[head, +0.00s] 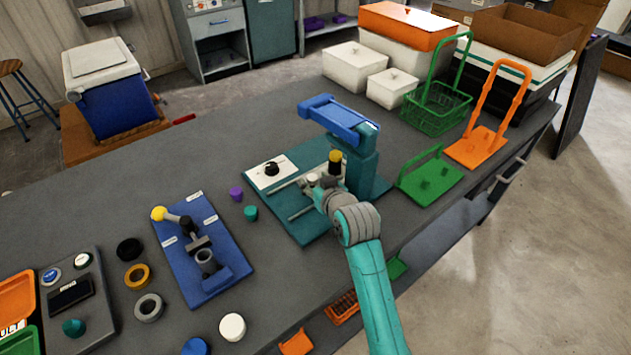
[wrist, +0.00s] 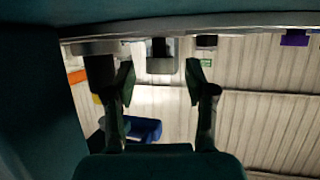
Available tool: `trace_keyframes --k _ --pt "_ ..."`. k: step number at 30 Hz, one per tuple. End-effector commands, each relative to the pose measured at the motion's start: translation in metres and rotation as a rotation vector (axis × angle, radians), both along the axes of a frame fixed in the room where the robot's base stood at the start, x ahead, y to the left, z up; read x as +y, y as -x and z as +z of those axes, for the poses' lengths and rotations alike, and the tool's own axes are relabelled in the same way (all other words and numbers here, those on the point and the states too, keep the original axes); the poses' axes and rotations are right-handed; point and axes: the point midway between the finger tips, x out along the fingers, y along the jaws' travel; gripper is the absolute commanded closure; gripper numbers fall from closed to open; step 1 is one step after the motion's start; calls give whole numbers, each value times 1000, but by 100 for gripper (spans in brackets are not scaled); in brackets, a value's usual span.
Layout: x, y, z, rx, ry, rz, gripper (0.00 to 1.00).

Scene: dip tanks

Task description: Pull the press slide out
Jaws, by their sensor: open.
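The press (head: 362,165) is a teal stand with a blue top arm, on a teal base plate on the bench. Its slide seems to be the part on the pale rails (head: 300,210) low on the base, largely hidden by my gripper. A yellow and black piece (head: 335,163) stands beside the column. My gripper (head: 318,188) is at the front of the press, low over the rails. In the wrist view my gripper (wrist: 162,78) is open, with a grey block (wrist: 163,66) showing between the fingertips. I cannot tell whether they touch it.
A white panel with a black knob (head: 271,169) is left of the rails. A green tray (head: 430,182) with a handle is close on the right.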

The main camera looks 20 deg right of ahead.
Motion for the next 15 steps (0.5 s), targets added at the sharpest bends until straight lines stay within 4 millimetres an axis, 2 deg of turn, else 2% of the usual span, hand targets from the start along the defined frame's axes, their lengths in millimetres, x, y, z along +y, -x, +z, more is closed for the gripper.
trace_keyframes --k 8,12,15 --pt "0 -1 0 0 0 0 45" --pt "0 -1 0 0 0 0 80" --pt "0 -1 0 0 0 0 100"
